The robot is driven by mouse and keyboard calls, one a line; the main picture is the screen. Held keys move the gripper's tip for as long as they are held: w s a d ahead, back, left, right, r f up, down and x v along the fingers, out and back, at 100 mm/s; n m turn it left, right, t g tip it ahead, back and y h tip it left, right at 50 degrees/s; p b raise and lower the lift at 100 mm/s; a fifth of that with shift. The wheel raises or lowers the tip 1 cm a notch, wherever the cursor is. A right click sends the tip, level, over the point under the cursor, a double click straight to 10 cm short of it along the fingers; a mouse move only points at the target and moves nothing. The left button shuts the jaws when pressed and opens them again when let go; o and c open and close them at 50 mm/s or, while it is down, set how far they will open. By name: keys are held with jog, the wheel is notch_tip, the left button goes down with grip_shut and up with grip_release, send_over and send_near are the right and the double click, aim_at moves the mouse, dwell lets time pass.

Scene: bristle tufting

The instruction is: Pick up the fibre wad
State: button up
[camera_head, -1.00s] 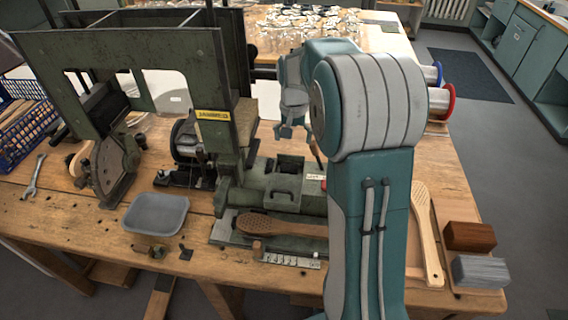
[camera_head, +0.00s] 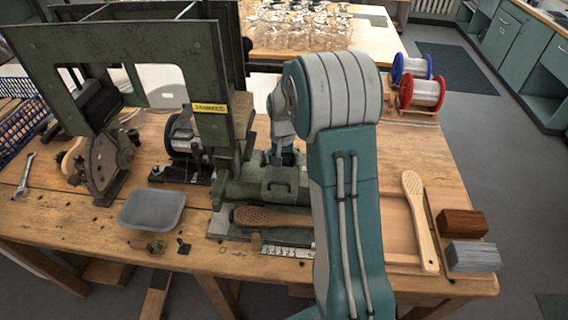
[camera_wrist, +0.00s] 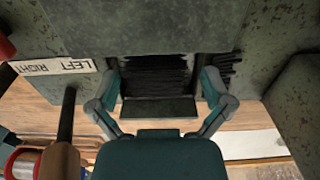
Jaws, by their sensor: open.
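The black fibre wad (camera_wrist: 155,77) shows in the wrist view as a stack of dark strands in a recess of the green machine (camera_wrist: 150,30). A dark plate (camera_wrist: 158,108) lies in front of it. My gripper (camera_wrist: 163,85) is open, with one finger on each side of the strands; whether the fingers touch them I cannot tell. More dark strands (camera_wrist: 228,68) show to the right of the right finger. In the head view my gripper (camera_head: 283,156) is low beside the machine (camera_head: 265,188), partly behind my arm, and the wad cannot be made out.
A brush body (camera_head: 275,217) lies at the machine's front. A grey tray (camera_head: 152,209) is to its left. A wooden paddle (camera_head: 420,220) and two blocks (camera_head: 463,223) lie at right. Spools (camera_head: 420,91) stand behind. A LEFT/RIGHT label (camera_wrist: 52,67) shows in the wrist view.

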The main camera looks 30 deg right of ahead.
jog(key=shift+a, duration=0.15)
jog(key=shift+c, duration=0.9)
jog(key=c, duration=0.5)
jog(key=shift+d, duration=0.55)
jog(key=shift+c, duration=0.8)
